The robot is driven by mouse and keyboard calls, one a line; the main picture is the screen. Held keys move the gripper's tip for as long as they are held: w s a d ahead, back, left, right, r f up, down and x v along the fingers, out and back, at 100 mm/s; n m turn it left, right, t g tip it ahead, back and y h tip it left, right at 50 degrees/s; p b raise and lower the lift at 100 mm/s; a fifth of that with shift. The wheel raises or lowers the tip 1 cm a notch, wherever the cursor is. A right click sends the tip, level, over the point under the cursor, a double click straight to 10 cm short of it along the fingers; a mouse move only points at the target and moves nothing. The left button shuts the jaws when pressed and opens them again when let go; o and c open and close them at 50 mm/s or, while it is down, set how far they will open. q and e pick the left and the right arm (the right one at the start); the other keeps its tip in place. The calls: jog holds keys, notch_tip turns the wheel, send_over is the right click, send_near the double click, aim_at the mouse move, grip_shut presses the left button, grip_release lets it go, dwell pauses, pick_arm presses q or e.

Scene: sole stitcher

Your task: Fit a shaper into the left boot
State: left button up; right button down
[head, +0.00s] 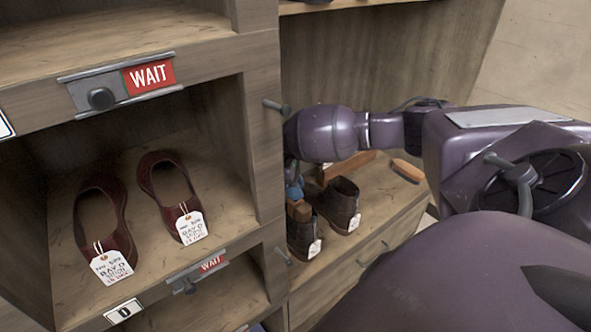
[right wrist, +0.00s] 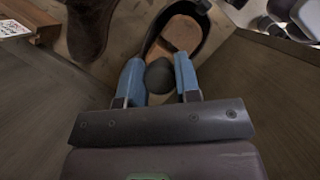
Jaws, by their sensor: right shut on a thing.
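Two dark brown ankle boots stand on a wooden shelf in the head view. My right gripper (head: 294,190) is just above the left boot. Its blue fingers (right wrist: 160,80) are shut on the dark round knob (right wrist: 160,75) of a wooden shaper (head: 299,210). The shaper is at the left boot's opening; how deep it sits is hidden. In the right wrist view a tan surface (right wrist: 182,33) shows inside a dark rim. My left gripper is not in view.
Red shoes (head: 172,190) with tags sit in the cubby left, under a WAIT sign (head: 150,76).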

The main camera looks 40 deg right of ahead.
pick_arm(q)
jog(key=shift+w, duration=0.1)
pick_arm(e)
jog(key=shift+s+f, duration=0.1)
jog(key=shift+f, duration=0.9)
jog(key=c, duration=0.8)
grip_release()
jog(key=shift+o, duration=0.2)
pick_arm(q)
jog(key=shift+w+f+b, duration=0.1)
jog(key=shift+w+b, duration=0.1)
jog(key=shift+b, duration=0.35)
pick_arm(e)
jog(key=v, duration=1)
jog(key=shift+r, duration=0.35)
